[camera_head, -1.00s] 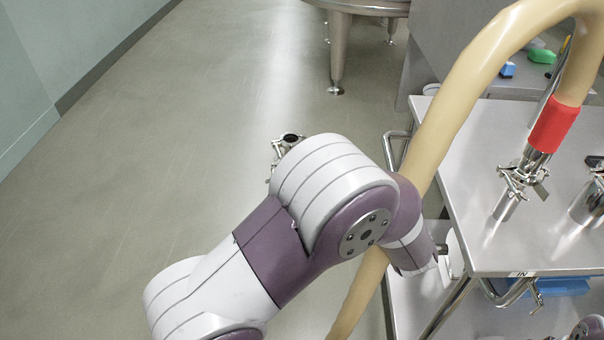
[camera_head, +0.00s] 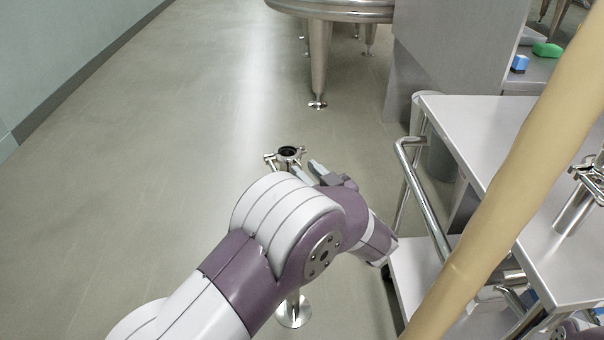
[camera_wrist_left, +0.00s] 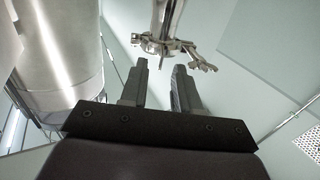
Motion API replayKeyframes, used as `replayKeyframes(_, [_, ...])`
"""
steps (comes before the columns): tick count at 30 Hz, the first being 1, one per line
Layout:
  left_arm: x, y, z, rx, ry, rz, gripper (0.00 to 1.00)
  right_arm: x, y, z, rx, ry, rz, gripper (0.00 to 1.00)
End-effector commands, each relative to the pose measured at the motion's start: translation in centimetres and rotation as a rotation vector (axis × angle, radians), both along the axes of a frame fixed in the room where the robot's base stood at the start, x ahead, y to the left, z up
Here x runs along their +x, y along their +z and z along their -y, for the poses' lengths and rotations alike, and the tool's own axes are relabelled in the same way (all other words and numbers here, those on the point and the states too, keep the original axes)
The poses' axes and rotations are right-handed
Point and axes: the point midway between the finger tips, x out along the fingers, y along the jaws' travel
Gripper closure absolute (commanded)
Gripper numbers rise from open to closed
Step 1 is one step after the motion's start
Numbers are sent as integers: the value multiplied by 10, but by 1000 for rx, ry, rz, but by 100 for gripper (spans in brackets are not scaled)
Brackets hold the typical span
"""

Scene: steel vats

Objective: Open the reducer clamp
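A steel clamp (camera_head: 288,157) sits around the top of a slim upright pipe on a round foot (camera_head: 293,312) on the floor. The fitting's top opening is dark. In the left wrist view the clamp (camera_wrist_left: 165,44) shows just past my fingertips, with its wing-nut side pointing right. My left gripper (camera_head: 307,168) is beside the clamp in the head view, partly hidden by my own arm. In the left wrist view its two fingers (camera_wrist_left: 160,67) are apart with nothing between them.
A steel cart (camera_head: 480,130) with a rail handle (camera_head: 425,195) stands to the right. A thick beige hose (camera_head: 520,180) crosses in front of it. Another clamped fitting (camera_head: 585,190) is at the right edge. A vat (camera_head: 335,10) stands behind. The floor at left is clear.

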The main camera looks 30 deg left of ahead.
Motion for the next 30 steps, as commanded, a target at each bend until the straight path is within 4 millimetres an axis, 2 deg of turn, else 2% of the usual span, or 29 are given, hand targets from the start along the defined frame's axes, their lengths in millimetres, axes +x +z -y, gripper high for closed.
replayKeyframes(6, [11,-1,-19,-1,0,0,69,0,-8,0,0,0,0,100])
replayKeyframes(15, [13,1,-21,0,-2,0,69,0,-8,0,0,0,0,100])
replayKeyframes(16, [13,1,-21,0,-2,0,72,0,-8,0,0,0,0,100])
replayKeyframes(18, [13,1,-21,0,-2,0,95,0,-8,0,0,0,0,100])
replayKeyframes(19, [13,1,-21,0,-2,0,100,0,-8,0,0,0,0,100])
replayKeyframes(30, [13,0,-21,-1,-2,-1,100,0,-8,0,0,0,0,100])
